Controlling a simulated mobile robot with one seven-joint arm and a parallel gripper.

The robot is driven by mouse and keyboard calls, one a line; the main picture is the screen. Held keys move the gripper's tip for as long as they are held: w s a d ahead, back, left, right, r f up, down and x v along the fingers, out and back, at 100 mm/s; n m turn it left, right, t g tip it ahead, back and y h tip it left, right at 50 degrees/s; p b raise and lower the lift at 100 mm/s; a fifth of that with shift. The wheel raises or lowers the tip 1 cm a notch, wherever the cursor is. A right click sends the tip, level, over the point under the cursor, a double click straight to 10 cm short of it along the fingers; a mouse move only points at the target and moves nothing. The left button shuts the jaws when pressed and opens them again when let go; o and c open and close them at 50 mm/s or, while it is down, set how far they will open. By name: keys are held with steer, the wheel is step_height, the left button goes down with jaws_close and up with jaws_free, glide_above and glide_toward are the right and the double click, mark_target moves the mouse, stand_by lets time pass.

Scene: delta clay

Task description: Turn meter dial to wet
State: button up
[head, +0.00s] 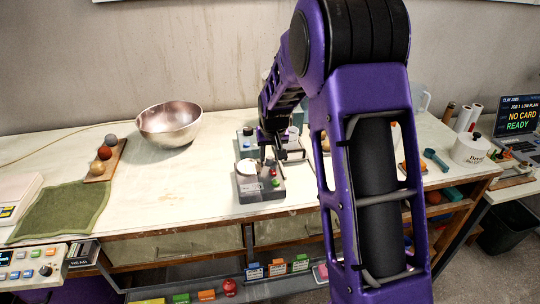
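A small dark grey device (258,194), which looks like the meter, sits on the worktable near its front edge. A round pale face (246,167) is on its upper left, and small red and green parts (275,181) are on its right side. Which part is the dial, and where it points, is too small to tell. My gripper (270,151) is over the back right part of the device, with my arm reaching in from the right. Its fingers are small and dark, so I cannot tell whether they touch the device or are open.
A metal bowl (169,122), a board with several clay balls (106,165) and a green cloth (62,210) lie to the left. A white tub (469,149) and a screen reading "NO CARD READY" (517,115) are at right. Small items stand close behind the device.

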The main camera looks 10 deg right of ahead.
steer(key=shift+f, duration=0.1)
jaws_close()
stand_by(0.4)
steer(key=n+y, duration=0.1)
steer(key=n, duration=0.2)
steer(key=shift+d+b, duration=0.2)
steer(key=shift+b, duration=0.1)
steer(key=n+y, duration=0.1)
steer(key=n, duration=0.3)
steer(key=shift+g+y, duration=0.4)
steer(key=n+g+y+p, duration=0.1)
steer(key=n, duration=0.2)
steer(key=shift+w+n, duration=0.15)
steer(key=shift+n, duration=0.15)
steer(key=shift+d+n+g+p, duration=0.1)
steer(key=shift+n+g+p, duration=0.35)
steer(key=shift+n, duration=1.05)
steer(key=shift+y, duration=0.3)
